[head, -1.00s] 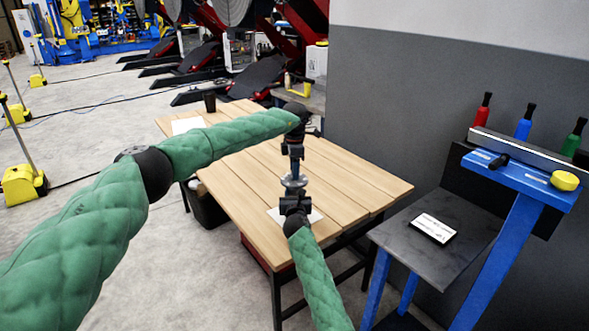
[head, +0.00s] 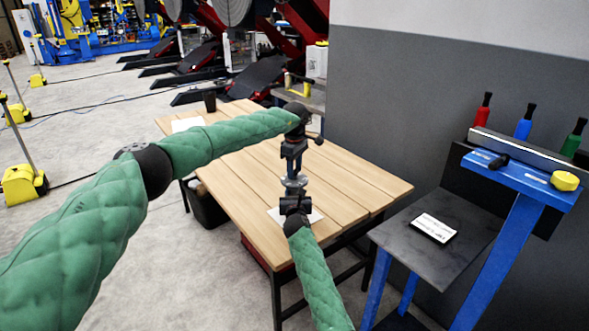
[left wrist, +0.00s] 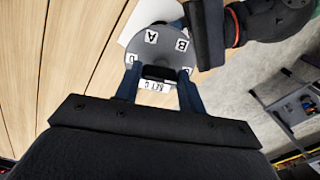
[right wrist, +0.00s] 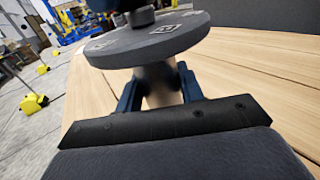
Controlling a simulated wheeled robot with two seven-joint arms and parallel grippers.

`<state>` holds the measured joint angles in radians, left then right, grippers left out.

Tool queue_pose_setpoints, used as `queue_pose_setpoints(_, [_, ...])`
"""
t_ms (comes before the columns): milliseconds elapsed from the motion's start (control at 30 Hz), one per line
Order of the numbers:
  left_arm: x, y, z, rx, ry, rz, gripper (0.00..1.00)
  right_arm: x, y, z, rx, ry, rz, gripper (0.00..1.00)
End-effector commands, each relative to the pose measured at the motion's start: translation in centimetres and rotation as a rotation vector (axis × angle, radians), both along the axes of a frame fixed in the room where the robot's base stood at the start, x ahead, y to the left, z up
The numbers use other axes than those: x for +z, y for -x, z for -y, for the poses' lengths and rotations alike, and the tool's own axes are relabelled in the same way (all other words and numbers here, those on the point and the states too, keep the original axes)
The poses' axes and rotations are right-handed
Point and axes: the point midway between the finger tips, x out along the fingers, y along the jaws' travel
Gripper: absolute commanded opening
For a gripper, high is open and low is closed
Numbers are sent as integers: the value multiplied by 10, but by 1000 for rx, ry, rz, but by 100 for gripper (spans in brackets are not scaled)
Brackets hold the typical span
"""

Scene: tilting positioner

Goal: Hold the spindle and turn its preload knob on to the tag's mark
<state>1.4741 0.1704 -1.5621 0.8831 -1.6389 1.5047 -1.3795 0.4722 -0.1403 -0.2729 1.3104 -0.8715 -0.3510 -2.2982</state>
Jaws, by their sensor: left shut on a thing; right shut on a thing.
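The spindle stands upright over the wooden table, with a grey disc (head: 294,182) that shows the letters A, B and D in the left wrist view (left wrist: 150,57). A white tag (left wrist: 155,85) by the disc's near edge seems to read "SET C", upside down. My left gripper (head: 293,166) points down from above, shut on the black preload knob (left wrist: 160,72). The knob and fingers hide the disc's near part; I cannot tell which letter it points at. My right gripper (right wrist: 158,88) is shut on the spindle's pale stem (right wrist: 157,80) just under the disc.
The wooden table (head: 345,185) is mostly bare, with a white sheet (head: 315,215) under the spindle and a dark cup (head: 210,101) at the back. A blue stand (head: 520,178) with a dark shelf (head: 400,243) and a label plate (head: 433,228) is at right.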

Motion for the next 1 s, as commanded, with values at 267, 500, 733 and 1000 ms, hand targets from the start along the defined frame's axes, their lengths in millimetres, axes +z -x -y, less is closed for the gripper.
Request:
queue_pose_setpoints(267, [0,-3,-4,-22,-2,5,17,-1,1,1,-1,1,0,0])
queue_pose_setpoints(500, [0,-3,-4,-21,-3,5,17,-1,1,1,-1,1,-1,0])
queue_pose_setpoints(733, [0,-2,-3,-23,-2,3,62,-1,1,1,-1,1,-1,0])
queue_pose_setpoints(1000, [2,-1,-2,-25,-1,3,62,-1,0,0,0,1,-1,0])
